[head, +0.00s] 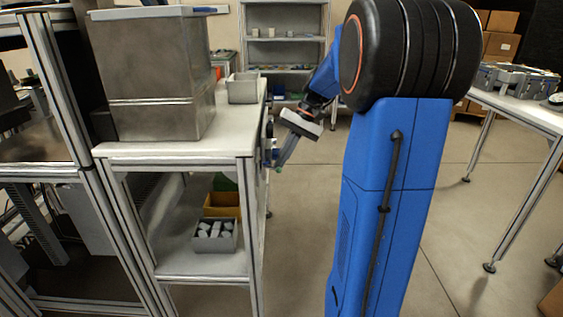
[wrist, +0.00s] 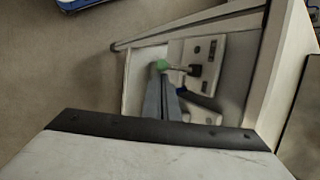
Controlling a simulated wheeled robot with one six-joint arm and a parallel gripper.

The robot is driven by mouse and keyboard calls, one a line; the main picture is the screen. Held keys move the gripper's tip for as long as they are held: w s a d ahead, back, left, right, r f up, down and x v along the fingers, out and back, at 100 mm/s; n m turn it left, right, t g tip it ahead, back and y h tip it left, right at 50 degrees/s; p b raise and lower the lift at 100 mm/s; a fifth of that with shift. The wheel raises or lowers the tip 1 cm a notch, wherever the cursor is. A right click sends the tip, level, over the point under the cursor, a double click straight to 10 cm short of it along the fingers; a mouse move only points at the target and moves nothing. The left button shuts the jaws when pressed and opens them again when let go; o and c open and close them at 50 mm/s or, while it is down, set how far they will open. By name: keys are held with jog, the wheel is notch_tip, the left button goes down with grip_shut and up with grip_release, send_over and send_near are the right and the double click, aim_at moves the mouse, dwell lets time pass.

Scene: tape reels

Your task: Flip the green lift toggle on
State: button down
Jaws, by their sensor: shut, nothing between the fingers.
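The green lift toggle shows in the wrist view as a round green knob (wrist: 161,65) on a short stem that reaches right to a dark mount on a pale panel (wrist: 203,50). My gripper (wrist: 158,76) is shut and empty, its grey fingertips right at the knob; I cannot tell whether they touch it. In the head view my gripper (head: 284,156) points down beside the right side of the workbench, with the small green knob (head: 278,170) at its tips. The panel is mostly hidden there. I cannot tell the toggle's position for sure.
The workbench (head: 178,149) carries a large metal bin (head: 158,80) and a small grey box (head: 242,88). Its lower shelf holds a box of grey parts (head: 215,244). A table (head: 520,108) stands at the right.

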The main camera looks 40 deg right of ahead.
jog(key=r+g+h, duration=0.1)
jog(key=h, duration=0.1)
jog(key=r+g+h, duration=0.1)
jog(key=shift+w+a+r+m+h, duration=0.2)
jog(key=shift+r+m+h, duration=0.1)
jog(key=shift+r+h, duration=0.1)
jog(key=shift+r, duration=0.15)
jog(key=shift+r, duration=0.65)
jog(key=shift+r, duration=0.15)
